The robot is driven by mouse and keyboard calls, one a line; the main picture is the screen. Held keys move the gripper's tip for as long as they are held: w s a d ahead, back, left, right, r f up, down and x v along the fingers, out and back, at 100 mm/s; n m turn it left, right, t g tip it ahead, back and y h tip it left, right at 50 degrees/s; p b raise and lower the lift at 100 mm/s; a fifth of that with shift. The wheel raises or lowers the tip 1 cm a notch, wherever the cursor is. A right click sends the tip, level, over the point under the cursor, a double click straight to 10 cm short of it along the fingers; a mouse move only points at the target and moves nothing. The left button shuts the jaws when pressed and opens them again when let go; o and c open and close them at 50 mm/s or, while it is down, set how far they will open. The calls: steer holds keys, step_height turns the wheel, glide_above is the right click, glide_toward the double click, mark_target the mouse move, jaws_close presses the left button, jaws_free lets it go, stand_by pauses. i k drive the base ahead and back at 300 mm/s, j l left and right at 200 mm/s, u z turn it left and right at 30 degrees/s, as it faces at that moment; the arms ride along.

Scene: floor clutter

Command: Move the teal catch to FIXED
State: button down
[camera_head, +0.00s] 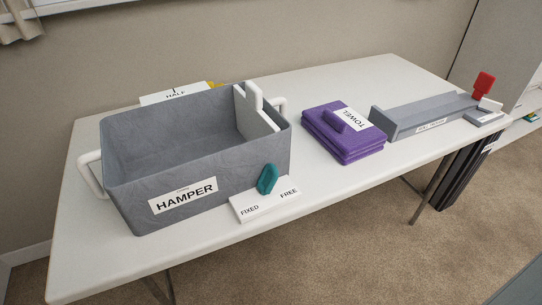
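The teal catch (267,179) is a rounded upright piece, its top leaning slightly right. It stands at the back of a white plate (265,206) in front of the grey hamper. The plate reads FIXED at its left and FREE at its right. The catch is near the middle, between the two words; I cannot tell exactly which setting it is at. The grey hamper (128,207) is labelled HAMPER, has white side handles, and holds an upright white panel (256,112) near its right end. My gripper is not in view.
A folded purple towel (345,147) labelled TOWEL lies right of the hamper. Beyond it is a grey tray (425,117) with a red upright piece (483,85) near its right end. A white HALF sign (175,94) stands behind the hamper. The white table's (380,175) front right is clear.

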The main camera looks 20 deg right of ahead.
mark_target(268, 178)
steer(key=k+l, duration=0.15)
steer(key=l, duration=0.2)
steer(key=k+l, duration=0.15)
steer(key=l, duration=0.15)
steer(key=k+l, duration=0.15)
steer(key=l, duration=0.2)
steer(key=k+l, duration=0.15)
steer(key=l, duration=0.15)
